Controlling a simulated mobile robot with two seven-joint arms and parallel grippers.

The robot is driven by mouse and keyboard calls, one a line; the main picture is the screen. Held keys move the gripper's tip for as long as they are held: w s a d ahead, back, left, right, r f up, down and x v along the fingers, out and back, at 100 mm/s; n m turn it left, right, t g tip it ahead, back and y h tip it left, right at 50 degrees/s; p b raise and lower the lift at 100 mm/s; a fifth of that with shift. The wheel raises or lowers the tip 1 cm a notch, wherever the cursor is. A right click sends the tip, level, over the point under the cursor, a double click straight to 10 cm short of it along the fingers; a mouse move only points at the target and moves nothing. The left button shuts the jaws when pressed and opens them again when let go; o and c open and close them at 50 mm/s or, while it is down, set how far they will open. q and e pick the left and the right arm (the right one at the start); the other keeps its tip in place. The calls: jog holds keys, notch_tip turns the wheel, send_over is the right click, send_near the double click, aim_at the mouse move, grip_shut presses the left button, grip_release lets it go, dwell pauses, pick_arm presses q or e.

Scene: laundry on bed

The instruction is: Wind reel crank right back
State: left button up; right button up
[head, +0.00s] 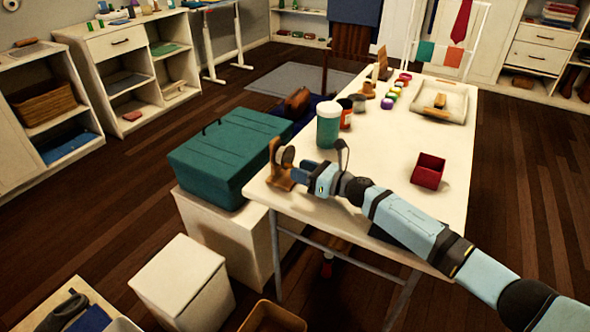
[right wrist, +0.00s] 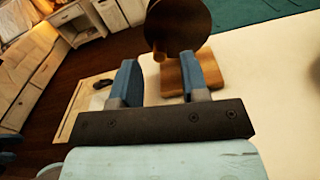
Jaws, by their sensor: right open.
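My right gripper (head: 299,172) is right beside the reel. In the right wrist view its two blue fingers (right wrist: 159,80) are apart with nothing between them, and the reel's narrow lower part lies beyond the gap. I cannot make out the crank handle clearly. My left gripper is not in view.
A green canister with white lid (head: 328,126) stands behind my right gripper. Several small jars line the table's back left. The table's middle is clear.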

aim_at(288, 157)
jog(key=shift+x, duration=1.2)
grip_shut()
jog(key=shift+r+m, duration=0.1)
jog(key=shift+m, duration=0.2)
jog(key=m+p, duration=0.1)
jog(key=m, duration=0.1)
jog(key=r+m+p, duration=0.1)
jog(key=shift+m+p, duration=0.4)
jog(key=shift+r+m+p, duration=0.2)
jog(key=shift+m+p, duration=0.5)
jog(key=shift+m, duration=0.5)
